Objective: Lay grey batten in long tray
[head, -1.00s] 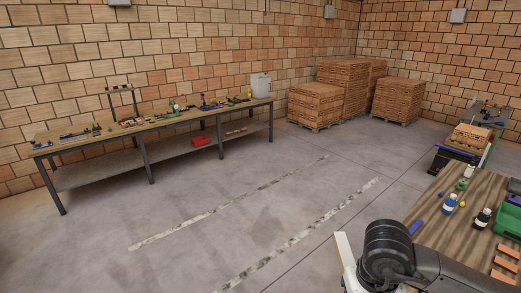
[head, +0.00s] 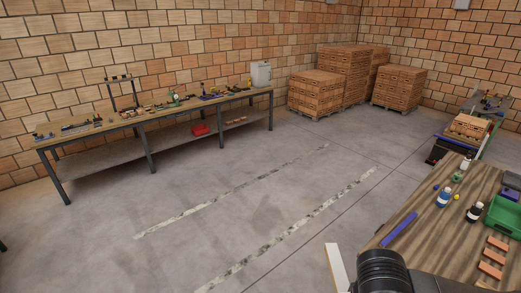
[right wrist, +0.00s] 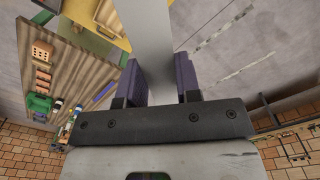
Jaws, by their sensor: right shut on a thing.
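A long pale grey batten (right wrist: 147,35) stands between the two dark purple fingers of my right gripper (right wrist: 159,75) in the right wrist view. The gripper is shut on it, and the batten runs out past the top of the picture. In the head view one end of the pale batten (head: 336,266) shows beside my dark arm at the bottom; the right gripper's fingers are hidden there. I cannot pick out a long tray for certain in either view. My left gripper is not in view.
A wooden table (head: 425,240) at right holds a blue bar (head: 399,229), bottles, a green bin (head: 504,214) and several orange bricks (head: 492,258). A long workbench (head: 95,135) with small items stands along the back wall. Brick pallets (head: 317,93) stand behind. The middle floor is clear.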

